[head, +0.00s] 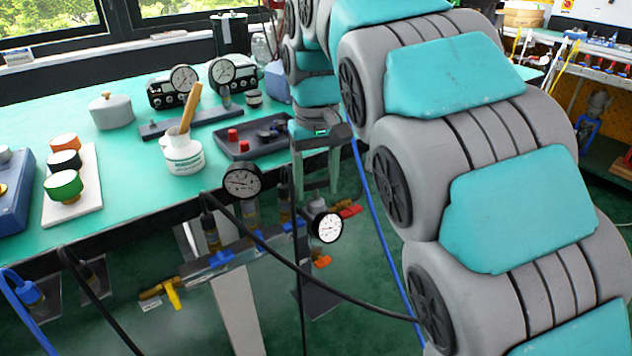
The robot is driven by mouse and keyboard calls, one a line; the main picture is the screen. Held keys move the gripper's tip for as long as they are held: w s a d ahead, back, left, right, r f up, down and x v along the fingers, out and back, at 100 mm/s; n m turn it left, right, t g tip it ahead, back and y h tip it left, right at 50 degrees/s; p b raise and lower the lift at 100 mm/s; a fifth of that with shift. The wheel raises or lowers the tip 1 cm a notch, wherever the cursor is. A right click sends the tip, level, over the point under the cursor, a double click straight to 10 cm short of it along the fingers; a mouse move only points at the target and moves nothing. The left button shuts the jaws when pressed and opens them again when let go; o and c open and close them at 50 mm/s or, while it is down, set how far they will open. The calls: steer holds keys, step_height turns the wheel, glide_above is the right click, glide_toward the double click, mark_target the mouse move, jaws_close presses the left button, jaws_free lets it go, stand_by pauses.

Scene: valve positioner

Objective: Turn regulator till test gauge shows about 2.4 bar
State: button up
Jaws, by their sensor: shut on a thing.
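My gripper (318,188) points down at the pipework in front of the bench edge. Its two fingers are shut on what looks like the regulator knob, which is mostly hidden between them. A gauge with a white, lit face (327,227) sits just below the fingertips. A dark-faced gauge (242,181) stands to the left at the bench edge. Both needles are too small to read surely, and I cannot tell which one is the test gauge.
The pipe manifold (215,275) carries a yellow-handled valve (173,293) and a red handle (348,211). Black hoses cross in front. The green bench (105,205) holds a white jar (183,153), a dark tray (233,147) and two gauge devices (172,90).

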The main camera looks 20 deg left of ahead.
steer(key=c, duration=0.4)
steer(key=shift+m+p, duration=0.3)
steer(key=shift+m, duration=0.3)
steer(key=o, duration=1.3)
steer(key=shift+o, duration=0.2)
steer(key=shift+r, duration=0.1)
